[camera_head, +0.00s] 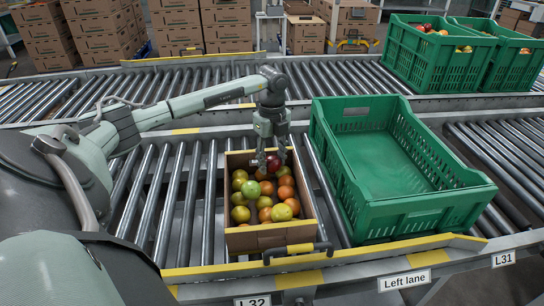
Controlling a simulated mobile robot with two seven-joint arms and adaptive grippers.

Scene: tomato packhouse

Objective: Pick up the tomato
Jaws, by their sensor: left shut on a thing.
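My left gripper (270,160) points down over a cardboard box (268,237) of tomatoes. It is shut on a dark red tomato (273,163) at the back of the box. I cannot tell whether this tomato still touches those under it. Several other tomatoes, green, yellowish and orange, fill the box, among them a light green one (250,190) and a yellow-green one (282,212). My right gripper is not in view.
An empty green crate (425,215) stands on the rollers right of the box. A yellow-edged rail (330,260) runs along the front. Behind are another roller conveyor (340,75), green crates with produce (440,65) and stacked cartons (180,25).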

